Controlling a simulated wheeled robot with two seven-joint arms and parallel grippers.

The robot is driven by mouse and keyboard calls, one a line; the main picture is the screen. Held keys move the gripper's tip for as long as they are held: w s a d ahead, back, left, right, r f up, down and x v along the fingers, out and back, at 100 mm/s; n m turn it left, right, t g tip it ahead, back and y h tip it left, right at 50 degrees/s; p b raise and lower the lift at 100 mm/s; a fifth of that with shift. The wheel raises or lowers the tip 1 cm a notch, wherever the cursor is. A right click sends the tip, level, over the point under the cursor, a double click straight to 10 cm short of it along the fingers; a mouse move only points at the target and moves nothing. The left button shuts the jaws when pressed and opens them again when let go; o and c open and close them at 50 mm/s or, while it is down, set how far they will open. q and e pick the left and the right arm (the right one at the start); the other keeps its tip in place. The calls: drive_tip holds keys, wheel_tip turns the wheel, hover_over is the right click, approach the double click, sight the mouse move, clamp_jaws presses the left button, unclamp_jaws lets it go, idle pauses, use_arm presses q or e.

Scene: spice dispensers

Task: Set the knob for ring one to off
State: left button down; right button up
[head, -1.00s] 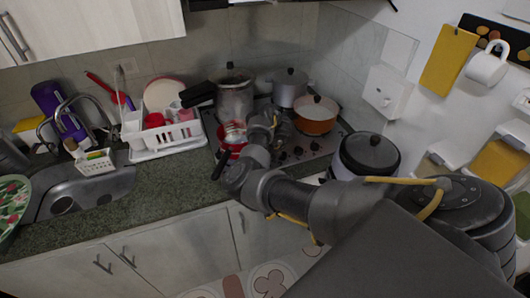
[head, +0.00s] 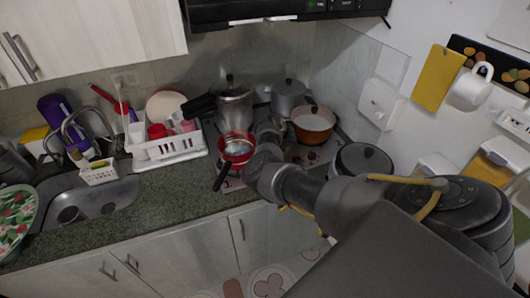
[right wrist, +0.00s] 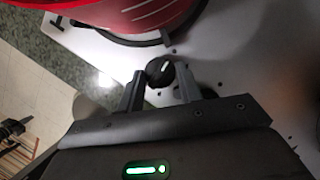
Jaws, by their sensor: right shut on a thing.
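In the right wrist view a small round black knob (right wrist: 160,69) with a light pointer mark sits on the pale front strip of the cooktop. My right gripper (right wrist: 158,80) has its two fingers on either side of this knob, shut on it. A red pot (right wrist: 130,15) stands just beyond the knob. In the head view my right forearm reaches over the cooktop (head: 325,152), and its wrist and hand cover the gripped knob. Which ring this knob serves cannot be told. My left gripper is not in view.
The red pot (head: 236,146) with its dark handle is left of my wrist. A pressure cooker (head: 236,105), a grey pot (head: 288,97) and an orange pot (head: 313,125) stand behind. A lidded cooker (head: 362,162) is right of the cooktop. A white dish rack (head: 170,148) is left.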

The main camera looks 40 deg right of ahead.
drive_tip(key=o, duration=1)
drive_tip(key=shift+v, duration=1.6)
drive_tip(key=shift+w+d+r, duration=0.1)
drive_tip(key=shift+d+r, duration=0.45)
drive_tip(key=shift+d, duration=0.05)
drive_tip(key=shift+r, duration=0.25)
drive_tip(key=shift+s+a+r, duration=0.15)
drive_tip(key=shift+s, duration=0.1)
drive_tip(key=v, duration=0.5)
drive_tip(key=shift+s+a+r, duration=0.15)
drive_tip(key=shift+s+r, duration=0.1)
